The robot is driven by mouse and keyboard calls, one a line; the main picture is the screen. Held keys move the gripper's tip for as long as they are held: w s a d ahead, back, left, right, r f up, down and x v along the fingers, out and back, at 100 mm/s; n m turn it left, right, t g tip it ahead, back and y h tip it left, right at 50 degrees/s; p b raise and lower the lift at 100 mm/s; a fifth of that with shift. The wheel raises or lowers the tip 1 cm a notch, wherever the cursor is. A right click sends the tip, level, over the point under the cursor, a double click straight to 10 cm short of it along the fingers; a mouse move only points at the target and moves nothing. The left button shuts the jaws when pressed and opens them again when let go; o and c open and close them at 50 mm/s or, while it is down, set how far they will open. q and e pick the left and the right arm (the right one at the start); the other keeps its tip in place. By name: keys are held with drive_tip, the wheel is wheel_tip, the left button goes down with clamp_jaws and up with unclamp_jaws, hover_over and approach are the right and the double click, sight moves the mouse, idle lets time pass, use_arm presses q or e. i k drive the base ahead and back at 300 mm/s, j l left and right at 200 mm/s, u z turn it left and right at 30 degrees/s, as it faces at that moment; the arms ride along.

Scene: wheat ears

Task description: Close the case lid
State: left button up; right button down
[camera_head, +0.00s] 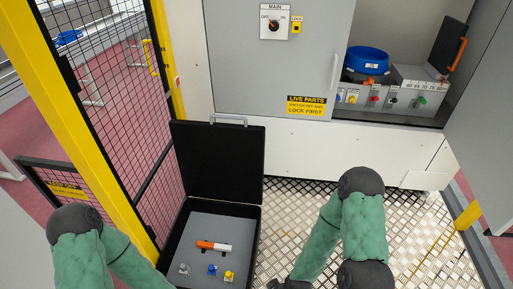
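The black case stands open on the floor at the lower middle of the head view. Its lid (222,160) stands upright at the back, with a light grey handle (229,119) on its top edge. The case's grey inside (226,226) holds an orange and white tool (213,246) and small grey, blue and yellow pieces. My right gripper (288,285) shows only as a dark part at the bottom edge, right of the case and apart from the lid; its fingers are cut off. My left arm comes in at the lower left, and its gripper is out of view.
A yellow post (92,140) and mesh fence stand left of the case. Behind is a grey cabinet (262,65) with a MAIN switch (274,22). An open bay at right holds a blue round container (367,61) and grey box. Metal tread floor (300,215) lies clear right of the case.

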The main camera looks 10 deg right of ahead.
sight(220, 161)
drive_tip(key=k+u, duration=0.1)
drive_tip(key=u, duration=0.3)
drive_tip(key=k+u, duration=0.1)
drive_tip(key=u, duration=0.3)
drive_tip(key=k+j+u, duration=0.1)
drive_tip(key=u, duration=0.25)
drive_tip(key=l+u, duration=0.25)
drive_tip(key=u, duration=0.15)
drive_tip(key=l+u, duration=0.25)
drive_tip(key=u, duration=0.2)
drive_tip(key=k+l+u, duration=0.1)
drive_tip(key=l+u, duration=0.15)
drive_tip(key=u, duration=0.15)
drive_tip(key=l+u, duration=0.2)
drive_tip(key=u, duration=0.25)
drive_tip(key=k+l, duration=0.65)
drive_tip(key=l, duration=0.3)
drive_tip(key=k+l, duration=0.65)
drive_tip(key=l, duration=0.3)
drive_tip(key=k+l, duration=0.35)
drive_tip(key=l, duration=0.1)
